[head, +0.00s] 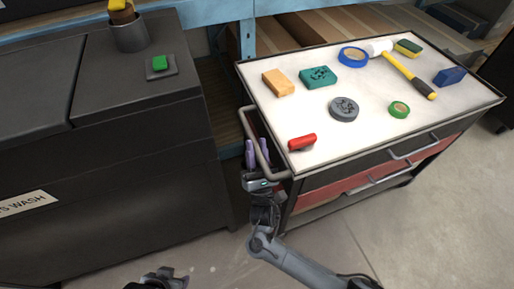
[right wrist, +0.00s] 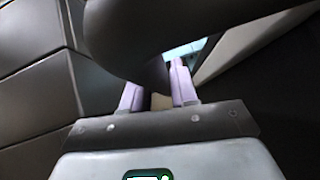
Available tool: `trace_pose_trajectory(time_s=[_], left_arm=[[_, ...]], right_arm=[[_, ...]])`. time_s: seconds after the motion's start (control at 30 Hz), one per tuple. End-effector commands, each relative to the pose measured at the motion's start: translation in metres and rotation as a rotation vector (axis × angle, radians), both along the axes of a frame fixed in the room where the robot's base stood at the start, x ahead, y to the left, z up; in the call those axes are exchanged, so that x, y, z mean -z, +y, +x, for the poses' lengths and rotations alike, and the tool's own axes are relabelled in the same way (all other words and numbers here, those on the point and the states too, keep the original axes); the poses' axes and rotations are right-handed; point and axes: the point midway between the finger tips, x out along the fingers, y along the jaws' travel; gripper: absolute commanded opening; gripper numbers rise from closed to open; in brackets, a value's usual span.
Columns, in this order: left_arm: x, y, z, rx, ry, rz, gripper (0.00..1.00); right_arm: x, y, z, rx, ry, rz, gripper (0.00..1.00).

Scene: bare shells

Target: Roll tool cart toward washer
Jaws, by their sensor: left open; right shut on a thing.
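The tool cart (head: 440,125) has a white top, dark rim and red drawers, and stands right of centre in the head view. Its side push handle (head: 249,128) faces the washer. The washer (head: 120,150) is the dark cabinet at left, with a partly visible label ending in "WASH" (head: 24,203). My right gripper (head: 257,150), with purple fingers, is shut on the handle. In the right wrist view a dark bar (right wrist: 200,30) crosses in front of the right gripper (right wrist: 157,88), hiding part of the grip. My left gripper (head: 160,279) is open at the bottom edge, away from the cart.
The cart top carries sponges, tape rolls, a mallet (head: 408,75) and a red item (head: 302,142). A green button (head: 160,63) sits on the washer. A blue-framed rack (head: 247,38) stands behind. A narrow gap separates cart and washer; grey floor (head: 400,240) is clear in front.

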Motion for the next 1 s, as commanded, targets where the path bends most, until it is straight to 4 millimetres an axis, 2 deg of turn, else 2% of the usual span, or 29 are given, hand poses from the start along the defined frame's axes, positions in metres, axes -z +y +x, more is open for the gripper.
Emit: trace_pose_trajectory(time_s=[0.13,0.4,0.43,0.57,1.0], left_arm=[[-0.011,0.0,0.0,0.0,0.0,0.0,0.48],[-0.01,0.0,0.0,-0.001,0.0,0.0,0.48],[-0.01,0.0,0.0,0.0,0.0,0.001,0.48],[-0.01,0.0,0.0,0.0,0.0,0.0,0.48],[-0.013,0.0,0.0,0.001,0.0,0.0,0.48]], right_arm=[[-0.003,0.018,-0.007,-0.007,0.002,0.001,0.0],[0.0,0.021,-0.008,-0.01,0.0,-0.001,0.0],[0.0,0.022,-0.008,-0.01,0.0,-0.001,0.29],[-0.001,0.021,-0.008,-0.009,-0.001,0.0,0.48],[0.006,0.019,-0.013,-0.005,0.002,-0.001,0.48]])
